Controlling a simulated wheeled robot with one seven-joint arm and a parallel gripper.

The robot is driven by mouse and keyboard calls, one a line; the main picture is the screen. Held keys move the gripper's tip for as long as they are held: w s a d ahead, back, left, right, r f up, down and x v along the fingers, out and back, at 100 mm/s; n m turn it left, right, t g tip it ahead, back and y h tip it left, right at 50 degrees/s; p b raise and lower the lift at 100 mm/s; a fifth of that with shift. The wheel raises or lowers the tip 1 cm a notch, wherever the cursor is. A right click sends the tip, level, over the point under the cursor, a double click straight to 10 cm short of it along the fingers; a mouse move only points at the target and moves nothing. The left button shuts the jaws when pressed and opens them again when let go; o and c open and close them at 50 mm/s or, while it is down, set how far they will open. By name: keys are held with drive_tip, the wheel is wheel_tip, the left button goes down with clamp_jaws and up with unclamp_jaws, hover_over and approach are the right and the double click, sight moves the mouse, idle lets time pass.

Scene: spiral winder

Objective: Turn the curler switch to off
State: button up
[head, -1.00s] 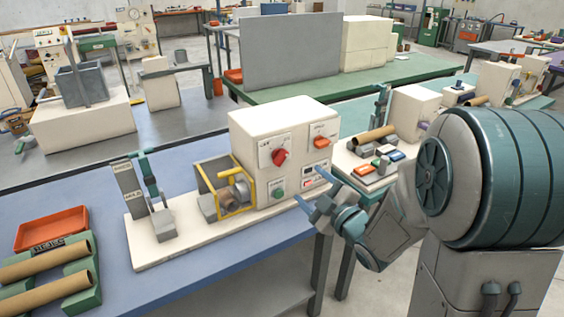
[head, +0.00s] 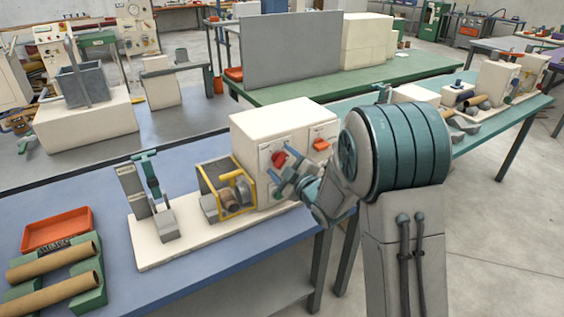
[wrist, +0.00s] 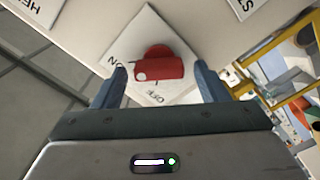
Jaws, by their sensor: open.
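The red curler switch (head: 280,158) is a knob on the front of the cream machine box (head: 262,126). My gripper (head: 279,178) is open in front of the box face, just below the knob in the head view. In the wrist view my gripper (wrist: 160,72) has one blue finger on each side of the knob. I cannot tell whether they touch it. My arm hides the lower right of the box front.
An orange switch (head: 321,144) is on the same face, right of the knob. A yellow-framed guard (head: 249,189) with a roller stands left of the box. An orange tray (head: 56,229) and cardboard tubes (head: 52,262) lie farther left on the blue table (head: 95,210).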

drive_tip(key=c, duration=1)
drive_tip(key=shift+f+b, duration=0.15)
drive_tip(key=shift+b, duration=0.25)
drive_tip(key=n+b, duration=0.1)
drive_tip(key=b, duration=0.1)
drive_tip(key=n+b, duration=0.1)
drive_tip(key=b, duration=0.2)
drive_tip(key=shift+f, duration=0.35)
drive_tip(key=n+b, duration=0.6)
drive_tip(key=b, duration=0.6)
drive_tip(key=shift+f, duration=0.2)
drive_tip(key=n+b, duration=0.4)
drive_tip(key=b, duration=0.3)
drive_tip(key=n+b, duration=0.3)
drive_tip(key=b, duration=0.1)
drive_tip(key=shift+r+n+b, duration=0.2)
drive_tip(key=shift+n+b, duration=0.1)
drive_tip(key=shift+n, duration=0.1)
drive_tip(key=shift+r, duration=0.1)
